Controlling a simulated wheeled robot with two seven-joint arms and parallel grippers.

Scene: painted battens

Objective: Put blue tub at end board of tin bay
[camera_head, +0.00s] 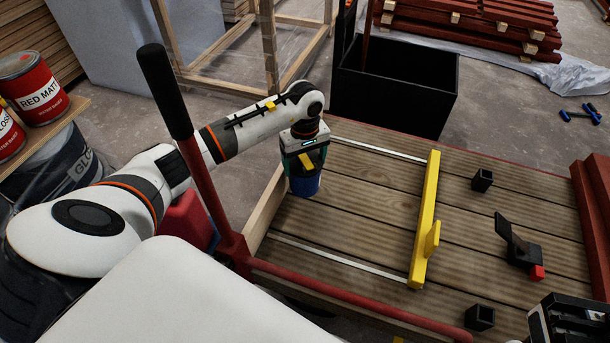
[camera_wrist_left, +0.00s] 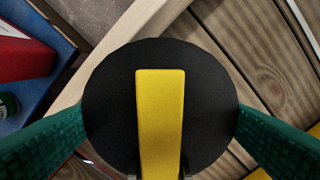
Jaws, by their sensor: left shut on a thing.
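The blue tub (camera_head: 305,186) is in the head view at the left end of the plank deck, upright. My left gripper (camera_head: 304,160) is shut on it from above. In the left wrist view its round black top with a yellow grip (camera_wrist_left: 160,105) lies between my green fingers. The pale wooden end board (camera_head: 262,212) runs along the deck's left edge, close beside the tub; whether they touch, and whether the tub's base rests on the planks, I cannot tell. The bay (camera_head: 350,215) lies between two pale strips. My right gripper (camera_head: 570,322) shows only partly at the lower right.
A yellow bar (camera_head: 427,215) with a knob crosses the deck to the right. Beyond it are small black blocks (camera_head: 482,180) and a black bracket with a red end (camera_head: 517,248). A red rail (camera_head: 350,298) runs along the front. The planks between tub and yellow bar are clear.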

